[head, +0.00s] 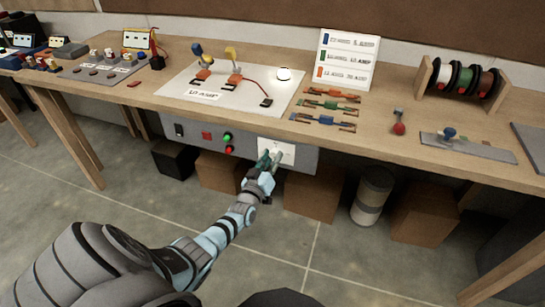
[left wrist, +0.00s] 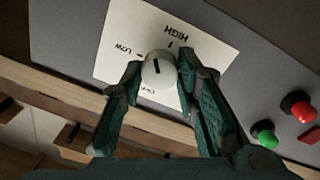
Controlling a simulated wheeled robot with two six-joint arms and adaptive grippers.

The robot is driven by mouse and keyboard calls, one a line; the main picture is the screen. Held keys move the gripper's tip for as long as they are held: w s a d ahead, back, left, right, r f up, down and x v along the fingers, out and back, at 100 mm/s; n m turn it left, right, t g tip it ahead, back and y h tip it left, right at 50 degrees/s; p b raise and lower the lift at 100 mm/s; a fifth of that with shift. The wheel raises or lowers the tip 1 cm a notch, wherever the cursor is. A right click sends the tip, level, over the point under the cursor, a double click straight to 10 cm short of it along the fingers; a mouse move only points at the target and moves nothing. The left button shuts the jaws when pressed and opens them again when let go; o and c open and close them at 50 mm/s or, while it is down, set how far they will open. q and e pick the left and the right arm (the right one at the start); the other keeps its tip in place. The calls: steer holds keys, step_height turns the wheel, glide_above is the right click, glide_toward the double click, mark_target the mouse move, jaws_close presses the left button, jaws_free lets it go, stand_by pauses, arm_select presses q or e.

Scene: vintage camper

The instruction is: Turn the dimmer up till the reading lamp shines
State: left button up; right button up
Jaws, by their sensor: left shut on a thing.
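The dimmer is a round white knob (left wrist: 158,71) on a white plate (left wrist: 112,68) marked HIGH, LOW and OFF. Its dark pointer line leans to the upper left in the left wrist view, roughly between LOW and HIGH. My left gripper (left wrist: 157,78) is shut on the knob, one finger on each side. In the head view the left gripper (head: 268,158) reaches the plate (head: 284,152) on the grey front panel and hides the knob. A round white bulb (head: 283,74), seemingly the lamp, looks bright on the white board (head: 183,88). My right gripper is not in view.
The panel (head: 300,160) hangs under the wooden bench's front edge. It carries a red button (left wrist: 300,105), a green button (left wrist: 264,134) and a black switch (head: 179,130). Boxes (head: 312,197) and a striped canister (head: 372,195) stand below. Fuses (head: 323,120) lie on the bench.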

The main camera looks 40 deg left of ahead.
arm_select(q)
steer(key=m+p, duration=0.1)
steer(key=m, duration=0.2)
steer(key=shift+m, duration=0.3)
steer(key=shift+m+p, duration=0.55)
steer(key=shift+m, duration=1.25)
steer(key=o, duration=1.2)
steer(key=shift+c, duration=0.2)
steer(key=v, duration=1.2)
steer(key=shift+r, duration=0.2)
